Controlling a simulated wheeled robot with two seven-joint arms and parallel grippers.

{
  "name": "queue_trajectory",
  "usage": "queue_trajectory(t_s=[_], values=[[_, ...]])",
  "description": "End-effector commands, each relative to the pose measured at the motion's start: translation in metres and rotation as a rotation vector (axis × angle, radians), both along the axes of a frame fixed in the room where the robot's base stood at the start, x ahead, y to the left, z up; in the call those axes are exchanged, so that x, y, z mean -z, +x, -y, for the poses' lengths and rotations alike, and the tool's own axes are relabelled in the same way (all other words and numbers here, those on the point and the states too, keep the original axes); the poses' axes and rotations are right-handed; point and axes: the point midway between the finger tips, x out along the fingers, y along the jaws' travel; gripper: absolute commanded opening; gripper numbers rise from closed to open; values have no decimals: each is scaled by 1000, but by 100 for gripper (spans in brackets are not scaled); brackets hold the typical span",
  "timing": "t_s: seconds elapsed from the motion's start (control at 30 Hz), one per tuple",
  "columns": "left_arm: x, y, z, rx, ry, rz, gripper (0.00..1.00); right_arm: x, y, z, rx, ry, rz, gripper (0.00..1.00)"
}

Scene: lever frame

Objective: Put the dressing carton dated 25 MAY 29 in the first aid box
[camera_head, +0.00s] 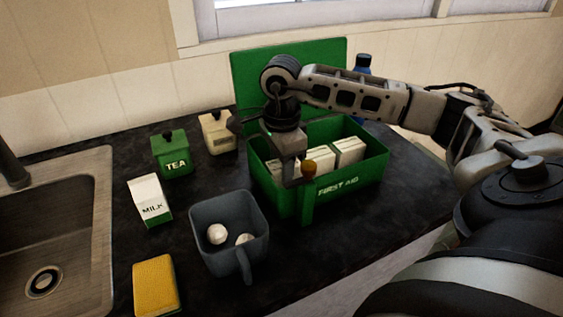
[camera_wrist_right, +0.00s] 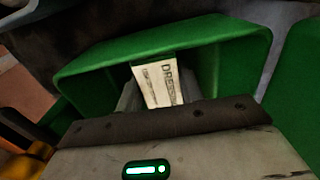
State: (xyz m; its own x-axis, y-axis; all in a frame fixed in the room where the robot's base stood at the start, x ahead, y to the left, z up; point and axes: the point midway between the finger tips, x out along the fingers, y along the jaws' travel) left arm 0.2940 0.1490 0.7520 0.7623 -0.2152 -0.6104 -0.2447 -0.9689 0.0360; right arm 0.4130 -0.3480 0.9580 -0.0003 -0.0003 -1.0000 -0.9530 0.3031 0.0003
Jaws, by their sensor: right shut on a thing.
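The green first aid box (camera_head: 352,187) stands open on the dark counter, its lid raised behind it. White cartons (camera_head: 349,151) stand inside it. My right gripper (camera_head: 287,176) points down into the left part of the box. It is shut on a white carton, which shows in the right wrist view (camera_wrist_right: 158,84) with print starting "DRE". The held carton is mostly hidden by the gripper in the head view, and its date cannot be read. My left gripper is out of view.

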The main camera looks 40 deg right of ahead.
Motion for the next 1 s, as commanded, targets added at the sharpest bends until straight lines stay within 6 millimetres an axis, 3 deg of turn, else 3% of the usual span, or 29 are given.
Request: queue_trajectory(t_s=[0.3, 0.33, 0.4, 0.8, 1.0], values=[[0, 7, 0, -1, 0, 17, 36, 4, 0, 0, -1, 1, 0, 12], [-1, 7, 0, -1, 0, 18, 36, 4, 0, 0, 0, 1, 0, 40], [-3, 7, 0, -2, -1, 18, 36, 3, 0, 0, 0, 1, 0, 59], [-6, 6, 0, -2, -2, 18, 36, -5, 1, 0, 0, 1, 3, 59], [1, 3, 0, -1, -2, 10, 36, -41, 2, 0, -1, 2, 8, 59]])
